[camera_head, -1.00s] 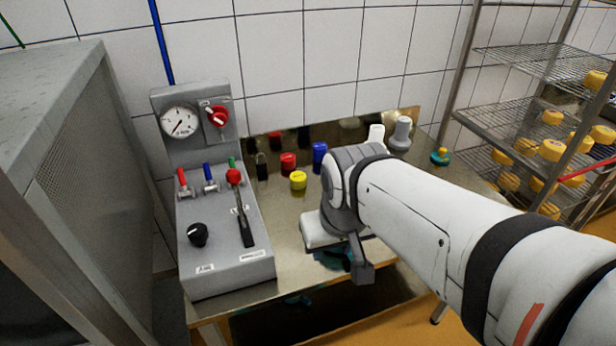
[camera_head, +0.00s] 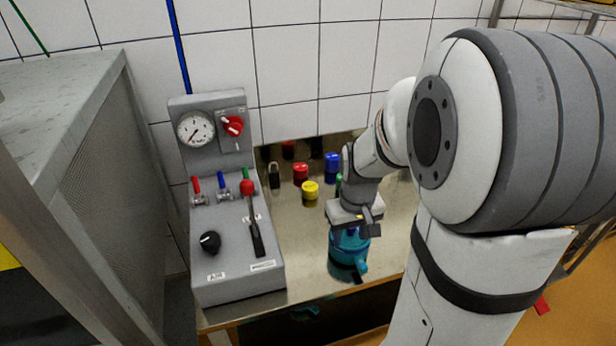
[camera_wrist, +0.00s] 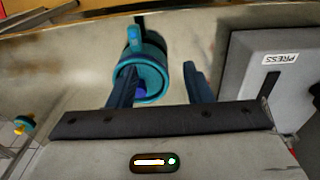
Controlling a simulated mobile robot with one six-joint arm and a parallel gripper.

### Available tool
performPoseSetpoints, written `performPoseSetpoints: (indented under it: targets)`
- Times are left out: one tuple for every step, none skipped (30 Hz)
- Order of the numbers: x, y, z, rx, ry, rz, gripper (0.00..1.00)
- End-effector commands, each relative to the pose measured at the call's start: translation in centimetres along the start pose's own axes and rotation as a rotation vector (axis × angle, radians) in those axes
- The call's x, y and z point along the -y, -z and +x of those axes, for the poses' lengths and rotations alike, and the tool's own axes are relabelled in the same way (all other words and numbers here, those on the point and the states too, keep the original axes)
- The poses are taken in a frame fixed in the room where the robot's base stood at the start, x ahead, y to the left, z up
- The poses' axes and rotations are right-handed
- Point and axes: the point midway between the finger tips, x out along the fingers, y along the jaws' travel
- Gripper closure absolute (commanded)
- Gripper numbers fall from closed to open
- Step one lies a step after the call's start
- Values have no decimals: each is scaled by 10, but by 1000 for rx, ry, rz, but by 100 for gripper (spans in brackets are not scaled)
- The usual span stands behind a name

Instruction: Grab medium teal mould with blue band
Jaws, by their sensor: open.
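A teal mould (camera_head: 348,247) with a side handle stands near the table's front edge in the head view, directly below my gripper (camera_head: 352,222), which hides its top. In the wrist view the round teal mould (camera_wrist: 158,82) shows its rim, its handle pointing up in the picture, and a patch of blue inside. My gripper (camera_wrist: 158,67) is open there. Its left finger overlaps the mould's left side; its right finger is to the right of the mould, with a gap. I cannot tell whether the left finger touches it.
A grey control panel (camera_head: 232,262) with a gauge and levers stands left of the mould. Red (camera_head: 300,173), yellow (camera_head: 310,190) and blue (camera_head: 332,165) pieces stand behind. A small teal-and-yellow object (camera_wrist: 24,125) is at the wrist view's left edge.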

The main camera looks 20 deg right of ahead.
Motion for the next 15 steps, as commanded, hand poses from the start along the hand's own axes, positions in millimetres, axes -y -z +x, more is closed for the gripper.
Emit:
performPoseSetpoints:
  targets:
    - [-10, 6, 14, 27, 5, 3, 55]
    - [-16, 9, 22, 37, 6, 2, 55]
    - [-22, 12, 32, 49, 9, 1, 55]
    - [-26, 14, 39, 57, 11, -1, 55]
    - [-30, 16, 45, 64, 12, -1, 55]
    - [-34, 18, 52, 71, 15, -2, 55]
    - [-37, 18, 57, 76, 16, -4, 55]
    - [-40, 19, 62, 80, 17, -5, 55]
    - [-42, 20, 66, 85, 19, -5, 55]
    - [-44, 20, 69, 88, 20, -5, 55]
    - [-45, 20, 72, 90, 20, -6, 55]
    - [-46, 21, 75, 91, 21, -7, 55]
    - [-47, 21, 78, 92, 21, -7, 55]
    - [-47, 20, 81, 93, 22, -8, 55]
    - [-47, 20, 85, 95, 22, -8, 55]
